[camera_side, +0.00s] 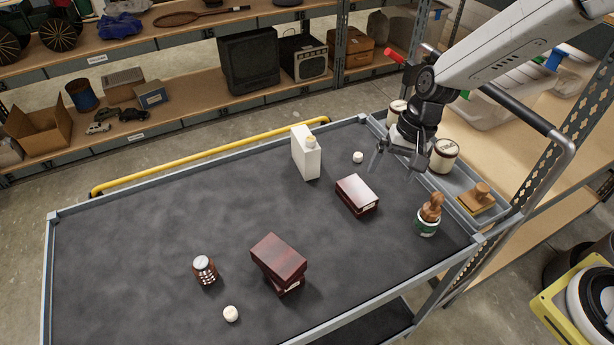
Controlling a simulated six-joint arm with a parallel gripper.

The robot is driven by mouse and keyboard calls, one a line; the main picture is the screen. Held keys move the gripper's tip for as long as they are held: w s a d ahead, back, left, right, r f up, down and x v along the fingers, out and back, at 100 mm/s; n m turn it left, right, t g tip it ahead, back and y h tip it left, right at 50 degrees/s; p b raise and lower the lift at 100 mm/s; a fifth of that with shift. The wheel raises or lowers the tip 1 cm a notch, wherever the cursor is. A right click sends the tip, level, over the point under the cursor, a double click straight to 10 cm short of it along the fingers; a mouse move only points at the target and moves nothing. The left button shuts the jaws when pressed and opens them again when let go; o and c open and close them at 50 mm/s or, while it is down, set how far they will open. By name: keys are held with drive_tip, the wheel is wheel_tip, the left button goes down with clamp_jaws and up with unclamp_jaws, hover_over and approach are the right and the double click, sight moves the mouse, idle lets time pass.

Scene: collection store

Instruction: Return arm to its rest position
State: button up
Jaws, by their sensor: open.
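My gripper (395,170) is above the right end of the dark cart top (150,250), with its fingers apart and nothing between them. It points down, close to the tray at the cart's right end. A dark red box (357,194) lies on the cart to the lower left of the gripper. A small white round piece (358,157) lies left of the gripper. My arm comes in from the upper right.
The side tray (456,198) holds jars (444,155) and a wooden-handled stamp (480,196). The cart's left half is mostly clear.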

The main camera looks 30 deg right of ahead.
drive_tip(key=s+d+r+n+t+h, duration=0.2)
drive_tip(key=s+d+n, duration=0.3)
drive_tip(key=s+d, duration=0.5)
drive_tip(key=shift+s+d+r+n+h, duration=0.3)
drive_tip(key=shift+s+d+n+h, duration=0.1)
drive_tip(key=shift+d+h, duration=0.15)
